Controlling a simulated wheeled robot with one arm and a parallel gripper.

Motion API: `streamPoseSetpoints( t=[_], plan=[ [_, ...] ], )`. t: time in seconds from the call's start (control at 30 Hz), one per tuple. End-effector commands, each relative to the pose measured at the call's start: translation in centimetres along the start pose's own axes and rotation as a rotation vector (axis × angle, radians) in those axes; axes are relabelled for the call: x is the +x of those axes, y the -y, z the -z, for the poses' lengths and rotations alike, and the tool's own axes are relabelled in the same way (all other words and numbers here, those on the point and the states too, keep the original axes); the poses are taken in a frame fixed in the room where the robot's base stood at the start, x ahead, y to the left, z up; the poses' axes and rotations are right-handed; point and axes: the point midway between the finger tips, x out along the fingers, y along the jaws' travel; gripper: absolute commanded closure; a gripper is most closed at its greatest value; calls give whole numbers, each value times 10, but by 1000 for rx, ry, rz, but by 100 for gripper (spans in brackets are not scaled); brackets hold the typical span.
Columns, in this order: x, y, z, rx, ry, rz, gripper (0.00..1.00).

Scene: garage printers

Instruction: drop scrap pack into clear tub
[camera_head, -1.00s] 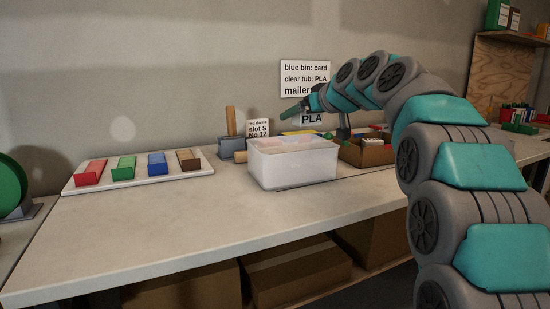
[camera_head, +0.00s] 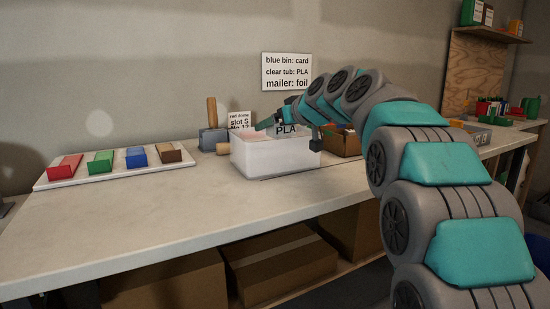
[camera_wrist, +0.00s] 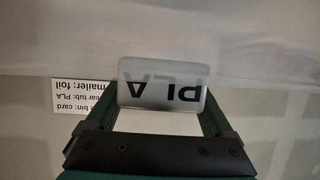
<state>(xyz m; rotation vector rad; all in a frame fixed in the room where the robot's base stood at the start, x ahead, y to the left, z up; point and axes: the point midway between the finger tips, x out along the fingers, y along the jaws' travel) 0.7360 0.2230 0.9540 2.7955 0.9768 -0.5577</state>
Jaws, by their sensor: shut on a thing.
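The scrap pack (camera_head: 288,130), a pale grey rounded pouch marked PLA, is held upright by my gripper (camera_head: 277,125). In the wrist view the scrap pack (camera_wrist: 163,84) sits between my two green fingers (camera_wrist: 162,108), with its lettering upside down. The clear tub (camera_head: 272,157), a whitish translucent box, stands on the bench. The pack shows at the tub's far upper rim, with its lower edge overlapping the tub top. I cannot tell how far it reaches below the rim. Something pinkish shows inside the tub at the left.
A white tray (camera_head: 70,183) with red, green, blue and brown blocks lies left. The front of the bench (camera_head: 185,220) is clear.

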Motion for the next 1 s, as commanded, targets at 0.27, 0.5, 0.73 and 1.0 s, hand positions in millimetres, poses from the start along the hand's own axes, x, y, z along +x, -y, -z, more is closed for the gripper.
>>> streamPoseSetpoints(
  t=[0.27,0.5,0.73,1.0],
  plan=[
    [0,0,1,-1,-1,0,3],
    [0,0,1,-1,-1,0,0],
    [-10,0,0,-1,-1,-1,0],
    [-50,0,2,-2,-4,-1,0]
  ],
)
